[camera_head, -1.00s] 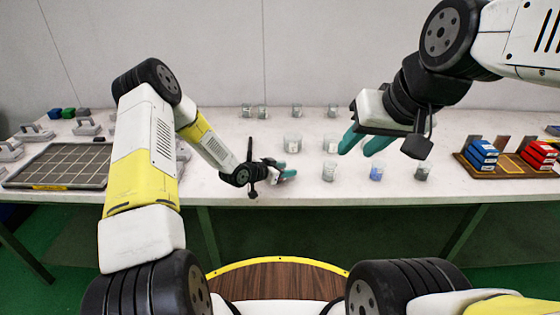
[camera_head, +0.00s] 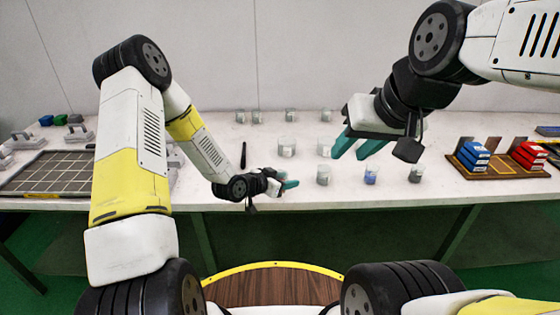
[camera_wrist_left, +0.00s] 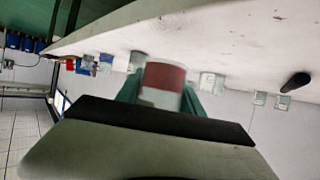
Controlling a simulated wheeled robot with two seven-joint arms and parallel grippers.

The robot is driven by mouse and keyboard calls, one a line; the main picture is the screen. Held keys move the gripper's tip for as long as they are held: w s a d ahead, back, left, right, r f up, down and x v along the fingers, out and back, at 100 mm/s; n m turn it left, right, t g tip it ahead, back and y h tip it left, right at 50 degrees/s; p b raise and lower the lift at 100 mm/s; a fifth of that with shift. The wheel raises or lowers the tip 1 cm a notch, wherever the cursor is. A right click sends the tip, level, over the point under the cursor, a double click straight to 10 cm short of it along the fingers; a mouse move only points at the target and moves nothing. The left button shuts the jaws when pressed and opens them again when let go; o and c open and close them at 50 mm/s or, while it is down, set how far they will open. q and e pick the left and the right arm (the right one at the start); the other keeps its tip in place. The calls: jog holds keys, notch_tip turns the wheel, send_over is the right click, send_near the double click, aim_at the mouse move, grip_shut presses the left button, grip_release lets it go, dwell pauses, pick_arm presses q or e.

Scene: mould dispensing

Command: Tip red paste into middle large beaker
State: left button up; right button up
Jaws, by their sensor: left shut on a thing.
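My left gripper (camera_head: 289,185) is low at the table's front edge, left of the small beakers. In the left wrist view it is shut on a clear beaker with red paste (camera_wrist_left: 163,79); the wrist picture is upside down and the beaker's exact tilt is hard to tell. In the head view that beaker is mostly hidden by the gripper. Two large beakers stand behind it: a left one (camera_head: 287,147) and one to its right (camera_head: 325,147). Any third is hidden behind my right gripper (camera_head: 360,144), which is open and empty above the table.
Small beakers, one grey (camera_head: 323,175), one blue (camera_head: 371,175) and one dark grey (camera_head: 415,173), stand along the front. Several small beakers stand at the back. A black stick-like thing (camera_head: 243,155) is left of the large beakers. A gridded tray (camera_head: 58,173) is left; a box rack (camera_head: 488,174) is right.

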pick_arm(q)
jog(key=s+d, duration=0.1)
jog(key=s, duration=0.4)
notch_tip(320, 180, up, 11)
jog(key=s, duration=0.1)
jog(key=shift+s+d+f, duration=0.15)
jog(key=shift+s+d, duration=0.1)
jog(key=shift+s, duration=0.15)
